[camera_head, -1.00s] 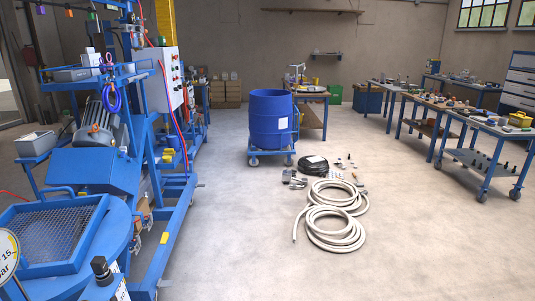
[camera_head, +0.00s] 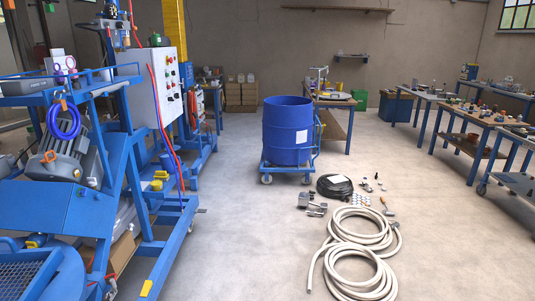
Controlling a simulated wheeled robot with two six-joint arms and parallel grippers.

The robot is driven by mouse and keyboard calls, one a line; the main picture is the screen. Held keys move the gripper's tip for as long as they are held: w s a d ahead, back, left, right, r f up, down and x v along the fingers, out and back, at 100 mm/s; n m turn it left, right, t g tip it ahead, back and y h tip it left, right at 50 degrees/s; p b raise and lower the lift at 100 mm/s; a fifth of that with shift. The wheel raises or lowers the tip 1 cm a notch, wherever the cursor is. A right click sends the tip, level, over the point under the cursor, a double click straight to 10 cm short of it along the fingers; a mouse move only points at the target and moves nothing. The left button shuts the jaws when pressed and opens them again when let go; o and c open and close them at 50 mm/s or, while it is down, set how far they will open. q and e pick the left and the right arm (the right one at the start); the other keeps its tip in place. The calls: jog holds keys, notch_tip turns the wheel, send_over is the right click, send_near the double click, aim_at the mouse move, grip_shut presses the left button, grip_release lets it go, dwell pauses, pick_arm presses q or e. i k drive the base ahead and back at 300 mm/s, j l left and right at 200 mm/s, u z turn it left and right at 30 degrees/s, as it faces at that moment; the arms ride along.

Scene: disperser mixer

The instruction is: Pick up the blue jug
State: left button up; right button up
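I cannot make out a blue jug for certain in the head view. The large blue thing at the middle is an open-topped drum (camera_head: 287,135) with a white label, standing upright on a blue wheeled trolley (camera_head: 285,169). Small items on the far benches are too small to tell apart. Neither of my grippers shows in this view.
A blue mixer machine (camera_head: 85,205) with a grey control box (camera_head: 160,90) fills the left. Coiled cream hose (camera_head: 360,238), a black coil (camera_head: 334,187) and small parts lie on the floor. Workbenches (camera_head: 468,118) line the right. Floor right of the hose is clear.

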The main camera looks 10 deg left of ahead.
aim_at(166, 165)
jog(key=i+j, duration=0.15)
jog(key=i, duration=0.8)
jog(key=i+j+u, duration=0.15)
jog(key=i, duration=0.8)
